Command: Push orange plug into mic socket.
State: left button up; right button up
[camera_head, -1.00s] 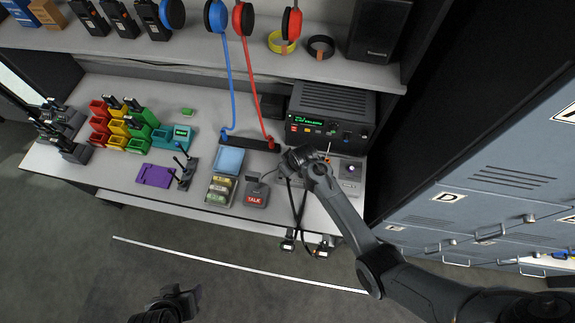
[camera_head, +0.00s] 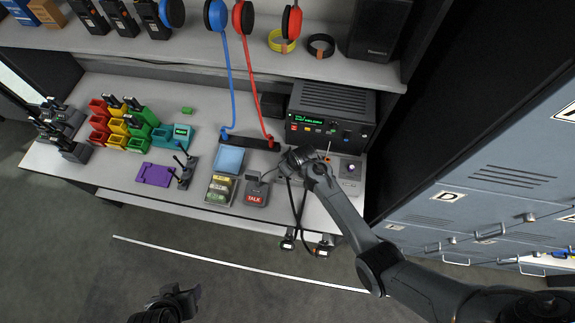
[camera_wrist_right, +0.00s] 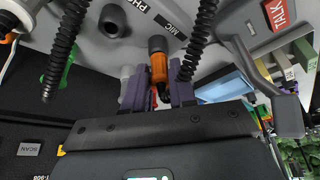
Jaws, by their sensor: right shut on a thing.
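The orange plug (camera_wrist_right: 158,68) stands between the two fingers of my right gripper (camera_wrist_right: 158,92) in the right wrist view. The gripper is shut on it. The plug's dark end points up at the grey panel, close to the MIC label (camera_wrist_right: 173,25). The mic socket itself is hidden behind the plug's end, so I cannot tell how deep the plug sits. In the head view my right gripper (camera_head: 326,158) is over the desk in front of the radio (camera_head: 325,112), and its wrist covers most of the plug. My left gripper (camera_head: 182,298) hangs empty in front of the desk; its opening is unclear.
A round hole (camera_wrist_right: 114,20) lies beside the plug near a partly hidden label. Black coiled cords (camera_wrist_right: 66,40) hang near the fingers. The floor before the desk is clear.

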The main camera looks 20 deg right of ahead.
jog(key=shift+f, duration=0.25)
dwell(0.4)
jog(key=o, duration=0.9)
jog(key=shift+r, duration=0.1)
notch_tip(320, 180, up, 6)
jog(key=p, duration=0.6)
jog(key=shift+f, duration=0.25)
jog(key=shift+r+p, duration=0.4)
jog(key=shift+r, duration=0.75)
